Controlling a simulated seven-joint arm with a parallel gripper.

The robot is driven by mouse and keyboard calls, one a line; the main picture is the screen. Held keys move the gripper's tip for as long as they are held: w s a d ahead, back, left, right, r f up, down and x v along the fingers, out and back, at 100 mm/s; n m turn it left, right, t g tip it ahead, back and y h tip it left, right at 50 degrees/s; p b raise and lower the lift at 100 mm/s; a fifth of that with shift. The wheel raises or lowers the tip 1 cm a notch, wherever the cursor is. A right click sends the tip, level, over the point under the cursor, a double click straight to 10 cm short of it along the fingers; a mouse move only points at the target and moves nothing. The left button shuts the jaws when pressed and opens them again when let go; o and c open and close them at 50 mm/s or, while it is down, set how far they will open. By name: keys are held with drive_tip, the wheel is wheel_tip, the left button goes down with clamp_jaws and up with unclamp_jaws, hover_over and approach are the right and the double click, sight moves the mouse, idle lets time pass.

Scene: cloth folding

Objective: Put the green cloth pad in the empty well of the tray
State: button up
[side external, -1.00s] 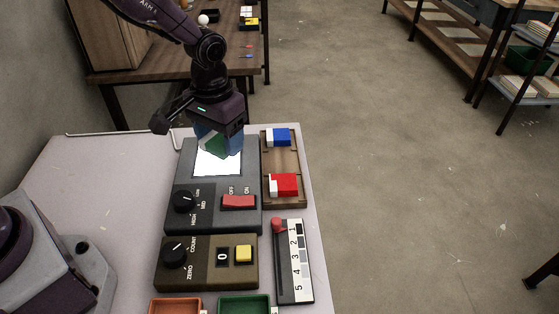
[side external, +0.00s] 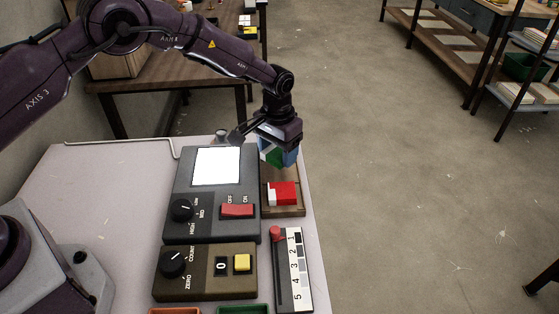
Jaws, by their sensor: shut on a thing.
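My gripper (side external: 277,155) is shut on the green cloth pad (side external: 271,155), which shows as a small green patch among the bluish fingers. It is over the far part of the wooden tray (side external: 292,211), at the right edge of the bench. A red and white pad (side external: 283,194) lies in the tray's near part. The bare middle of the tray (side external: 281,174) shows partly below my gripper. The tray's far end is hidden behind my gripper. I cannot tell the pad's exact height above the tray.
Left of the tray is a grey box with a lit white panel (side external: 216,166) and a red switch (side external: 237,210). Nearer stand a brown box with a yellow button (side external: 242,262) and a numbered slider (side external: 290,268). The bench (side external: 110,205) is clear at left.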

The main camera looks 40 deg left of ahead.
sight(280, 162)
drive_tip(key=shift+w+f, duration=0.3)
drive_tip(key=shift+f, duration=1.55)
